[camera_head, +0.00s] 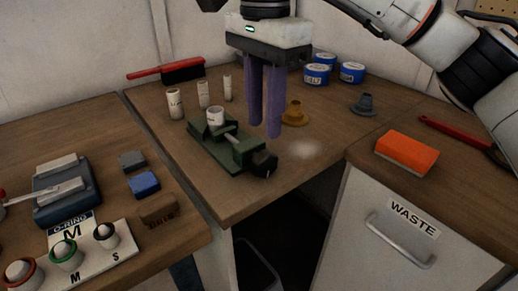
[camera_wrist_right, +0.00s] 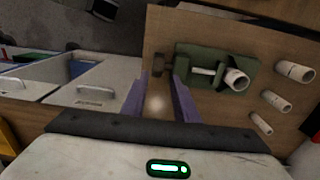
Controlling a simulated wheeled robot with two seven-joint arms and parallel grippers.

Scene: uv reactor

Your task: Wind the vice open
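The green vice (camera_head: 232,150) sits on the wooden worktop, near its front edge. A white tube (camera_head: 215,117) stands at its jaws; I cannot tell how tightly it is held. The vice's dark handle (camera_head: 264,164) is at its front right end. The vice (camera_wrist_right: 211,57) and handle (camera_wrist_right: 160,66) also show in the right wrist view. My right gripper (camera_head: 265,128) points down with two purple fingers apart and empty, above and behind the handle in the head view. In the right wrist view the handle lies just beyond and between the fingertips (camera_wrist_right: 159,80). My left gripper is not in view.
Several pale tubes (camera_head: 175,104) stand behind the vice. A tan flanged part (camera_head: 294,113) and a grey one (camera_head: 364,105) stand to the right. An orange sponge (camera_head: 407,152) lies further right. An O-ring board (camera_head: 92,254) is on the left bench. An open gap lies below the front edge.

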